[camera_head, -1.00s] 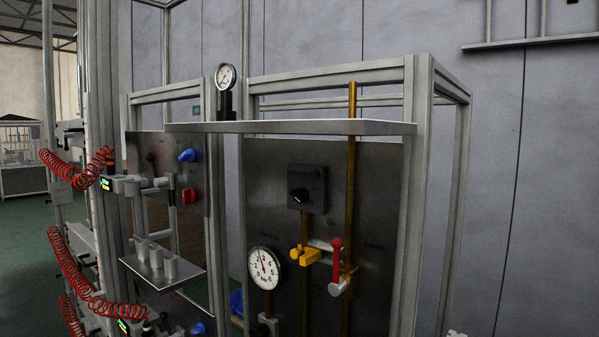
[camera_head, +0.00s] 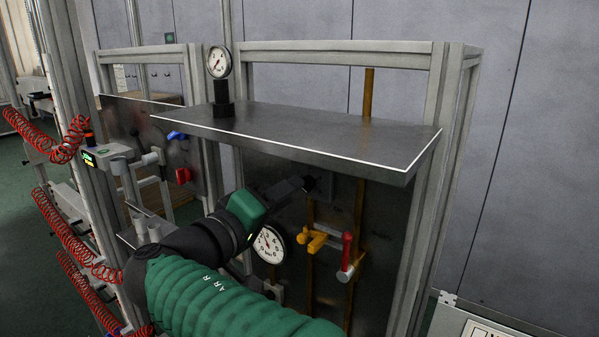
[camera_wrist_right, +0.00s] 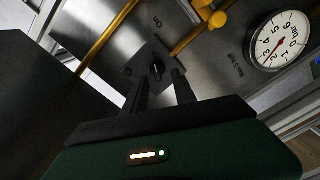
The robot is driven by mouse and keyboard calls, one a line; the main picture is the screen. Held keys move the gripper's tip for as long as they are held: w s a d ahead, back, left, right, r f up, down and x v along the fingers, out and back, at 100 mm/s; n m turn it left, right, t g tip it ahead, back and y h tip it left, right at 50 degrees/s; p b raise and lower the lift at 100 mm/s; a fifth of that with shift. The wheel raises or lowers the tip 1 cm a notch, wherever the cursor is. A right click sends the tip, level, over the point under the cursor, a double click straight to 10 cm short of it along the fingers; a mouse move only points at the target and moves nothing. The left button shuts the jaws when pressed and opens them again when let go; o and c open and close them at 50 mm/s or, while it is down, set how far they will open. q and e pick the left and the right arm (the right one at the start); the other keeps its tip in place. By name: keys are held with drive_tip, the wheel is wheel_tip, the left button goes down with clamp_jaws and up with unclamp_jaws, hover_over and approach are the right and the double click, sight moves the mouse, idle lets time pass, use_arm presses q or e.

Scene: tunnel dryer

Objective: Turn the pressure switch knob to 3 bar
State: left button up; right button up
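The pressure switch is a dark square plate with a black knob (camera_wrist_right: 157,69) in the middle, mounted on the metal panel in the right wrist view. In the head view the shelf and my gripper mostly hide it. My right gripper (camera_head: 308,183) reaches to the switch from the lower left, under the shelf. In the right wrist view its two black fingers (camera_wrist_right: 160,88) are apart, with the knob just beyond and between their tips; I cannot tell whether they touch it. A round white pressure gauge (camera_head: 268,245) with a red needle is below the switch; the right wrist view shows it too (camera_wrist_right: 280,40). My left gripper is out of view.
A metal shelf (camera_head: 300,132) juts out above the switch, with a small gauge (camera_head: 218,62) standing on it. A yellow valve handle (camera_head: 312,240) and a red lever (camera_head: 346,252) are below right. Red coiled hoses (camera_head: 72,232) hang at left.

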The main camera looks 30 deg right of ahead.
drive_tip(key=x, duration=0.1)
drive_tip(key=p+x, duration=0.1)
drive_tip(key=x, duration=0.1)
drive_tip(key=shift+s+r, duration=0.1)
drive_tip(key=shift+r, duration=0.1)
drive_tip(key=shift+d+f, duration=0.1)
drive_tip(key=shift+d, duration=0.15)
drive_tip(key=c, duration=0.3)
clamp_jaws()
